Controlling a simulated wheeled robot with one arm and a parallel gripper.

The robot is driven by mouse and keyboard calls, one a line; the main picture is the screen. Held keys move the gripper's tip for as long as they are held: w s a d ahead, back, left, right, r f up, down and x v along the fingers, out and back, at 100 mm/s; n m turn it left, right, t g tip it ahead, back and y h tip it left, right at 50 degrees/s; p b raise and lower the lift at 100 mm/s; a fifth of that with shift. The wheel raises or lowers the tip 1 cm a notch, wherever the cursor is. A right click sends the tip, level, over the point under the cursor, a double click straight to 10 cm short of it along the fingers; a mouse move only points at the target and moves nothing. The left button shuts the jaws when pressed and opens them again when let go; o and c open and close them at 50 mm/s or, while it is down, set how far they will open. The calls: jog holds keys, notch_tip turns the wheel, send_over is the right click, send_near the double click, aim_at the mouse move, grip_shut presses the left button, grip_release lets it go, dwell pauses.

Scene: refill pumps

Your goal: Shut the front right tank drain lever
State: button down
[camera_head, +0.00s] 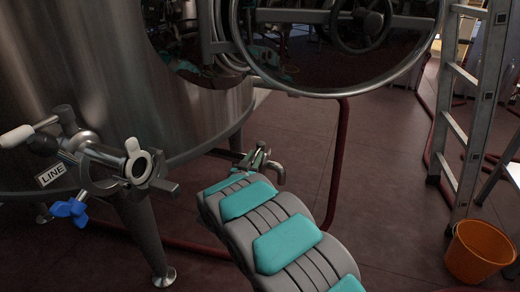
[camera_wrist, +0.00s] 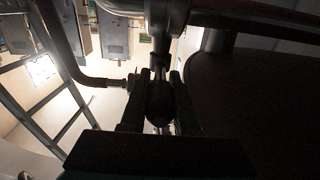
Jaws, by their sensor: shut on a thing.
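A metal drain tap (camera_head: 274,170) juts out low at the right side of the large steel tank (camera_head: 90,80) in the head view. My arm reaches it from the front and hides most of the lever and my gripper. In the wrist view, the two dark fingers of my gripper (camera_wrist: 158,112) stand on both sides of a dark, rounded lever grip (camera_wrist: 160,100) and are shut on it. The lever's stem runs up from the grip towards the valve body. The wrist view is dark, so the lever's exact angle is hard to tell.
At left, another valve (camera_head: 135,165) has a white handle, a blue knob (camera_head: 70,208) and a "LINE" label (camera_head: 52,174). A round open manway door (camera_head: 340,45) hangs above. A red hose (camera_head: 338,150), a ladder (camera_head: 450,125) and an orange bucket (camera_head: 480,250) stand right.

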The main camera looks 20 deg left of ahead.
jog(key=shift+a+r+m+h+p, duration=0.15)
jog(key=shift+a+m+h+p, duration=0.2)
jog(key=shift+h+p, duration=0.3)
jog(key=c, duration=0.6)
grip_release()
jog(key=shift+c, duration=0.2)
notch_tip(320, 180, up, 4)
jog(key=shift+f, duration=0.1)
jog(key=s+d+r, duration=0.1)
jog(key=s+d, duration=0.8)
jog(key=s, duration=0.4)
jog(key=shift+d+b, duration=0.15)
jog(key=shift+b, duration=0.2)
jog(key=shift+y, duration=0.25)
